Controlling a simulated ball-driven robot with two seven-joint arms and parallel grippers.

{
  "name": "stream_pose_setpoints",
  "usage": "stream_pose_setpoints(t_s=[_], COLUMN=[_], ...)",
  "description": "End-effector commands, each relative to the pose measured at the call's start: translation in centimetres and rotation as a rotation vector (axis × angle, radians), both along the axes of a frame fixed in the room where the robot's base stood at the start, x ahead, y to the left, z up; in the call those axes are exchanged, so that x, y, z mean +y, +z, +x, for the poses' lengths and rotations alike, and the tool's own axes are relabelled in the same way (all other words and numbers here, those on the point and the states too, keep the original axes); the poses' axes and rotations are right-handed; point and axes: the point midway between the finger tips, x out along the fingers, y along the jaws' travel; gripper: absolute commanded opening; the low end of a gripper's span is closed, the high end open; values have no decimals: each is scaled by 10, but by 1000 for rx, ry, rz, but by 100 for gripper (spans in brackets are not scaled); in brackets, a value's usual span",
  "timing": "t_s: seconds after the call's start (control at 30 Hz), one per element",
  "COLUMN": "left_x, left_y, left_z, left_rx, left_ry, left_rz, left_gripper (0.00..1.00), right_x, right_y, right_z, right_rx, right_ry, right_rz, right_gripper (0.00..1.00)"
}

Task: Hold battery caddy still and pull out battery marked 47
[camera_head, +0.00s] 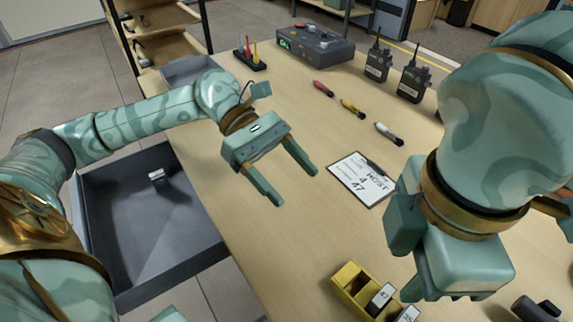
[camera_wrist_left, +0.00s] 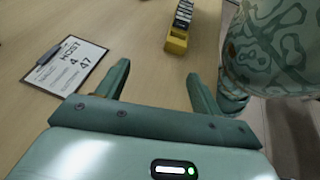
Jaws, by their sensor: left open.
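The yellow battery caddy (camera_head: 346,287) stands at the near edge of the table in the head view, partly cut off at the bottom. Batteries with white labels sit in it; one battery (camera_head: 382,296) reads 47. The caddy also shows in the left wrist view (camera_wrist_left: 175,45), beyond the fingers. My left gripper (camera_head: 296,188) is open and empty above the table, apart from the caddy; its spread fingers show in the left wrist view (camera_wrist_left: 158,70). My right gripper (camera_head: 460,268) is close to the caddy on its right. Its fingertips are hidden.
A clipboard (camera_head: 364,179) reading HOST 4 47 lies between the grippers. Several markers (camera_head: 352,107), two radios (camera_head: 412,82) and a grey device (camera_head: 316,46) stand or lie further back. A dark grey bin (camera_head: 135,240) with a small object inside is at left.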

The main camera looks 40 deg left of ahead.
Motion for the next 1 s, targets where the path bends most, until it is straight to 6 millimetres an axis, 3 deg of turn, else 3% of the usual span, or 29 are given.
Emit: stream_pose_setpoints(t_s=[0.13,0.47,1.0], left_x=[-17,-33,-140], left_y=[-3,-9,-54], left_z=[-22,-29,-52], left_rx=[1,2,1], left_ry=[-106,-126,-123], left_rz=[-24,-31,-32], left_gripper=[66,66,66], right_x=[0,0,0], right_y=[0,0,0], right_z=[0,0,0], right_rx=[0,0,0], right_ry=[0,0,0], right_rz=[0,0,0], right_gripper=[36,36,36])
